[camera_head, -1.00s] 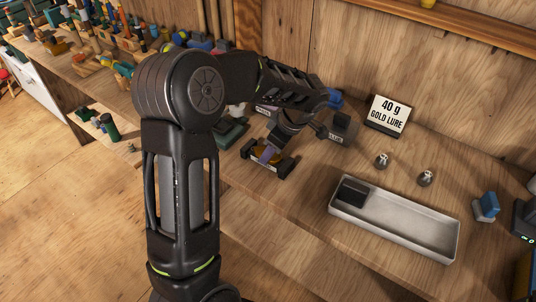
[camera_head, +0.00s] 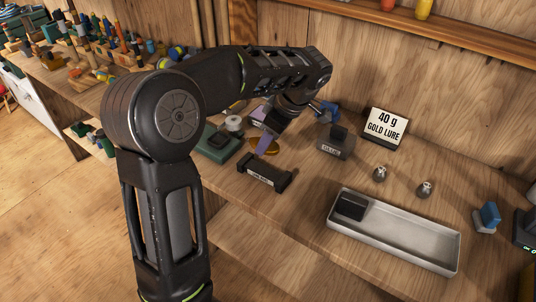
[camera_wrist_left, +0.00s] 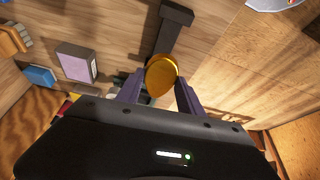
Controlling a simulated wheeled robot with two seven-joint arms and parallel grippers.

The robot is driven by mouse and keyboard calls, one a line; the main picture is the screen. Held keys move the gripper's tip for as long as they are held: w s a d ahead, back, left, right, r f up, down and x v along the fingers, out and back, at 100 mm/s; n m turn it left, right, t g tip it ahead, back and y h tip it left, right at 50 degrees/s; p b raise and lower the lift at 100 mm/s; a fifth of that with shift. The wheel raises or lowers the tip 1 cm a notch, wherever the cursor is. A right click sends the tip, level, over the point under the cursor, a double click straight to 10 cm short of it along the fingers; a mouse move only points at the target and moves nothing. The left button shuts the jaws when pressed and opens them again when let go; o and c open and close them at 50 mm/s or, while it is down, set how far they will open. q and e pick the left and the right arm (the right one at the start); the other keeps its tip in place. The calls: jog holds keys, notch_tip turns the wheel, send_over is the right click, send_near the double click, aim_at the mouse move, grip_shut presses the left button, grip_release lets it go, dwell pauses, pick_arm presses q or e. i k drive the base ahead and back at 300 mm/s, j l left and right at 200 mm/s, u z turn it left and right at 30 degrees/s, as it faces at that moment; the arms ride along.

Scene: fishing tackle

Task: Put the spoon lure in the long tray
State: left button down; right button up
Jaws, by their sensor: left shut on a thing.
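The gold spoon lure (camera_head: 270,148) is between the purple fingers of my left gripper (camera_head: 263,144), held above the bench. In the left wrist view the rounded gold lure (camera_wrist_left: 162,72) sits between the two fingertips of the gripper (camera_wrist_left: 160,88), which is shut on it. The long tray (camera_head: 405,252) is a pale metal tray at the right of the bench, apart from the gripper. A dark block (camera_head: 350,206) stands in its left end. My right gripper is not in view.
A dark labelled stand (camera_head: 264,176) is just in front of the lure. A grey labelled block (camera_head: 336,144), two small metal weights (camera_head: 380,173) and a "40 g GOLD LURE" sign (camera_head: 386,127) stand behind the tray. A blue-topped item (camera_head: 488,215) is right of it.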

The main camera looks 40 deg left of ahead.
aim_at(423, 243)
jog(key=l, duration=1.1)
jog(key=i+l, duration=0.1)
jog(key=l, duration=1)
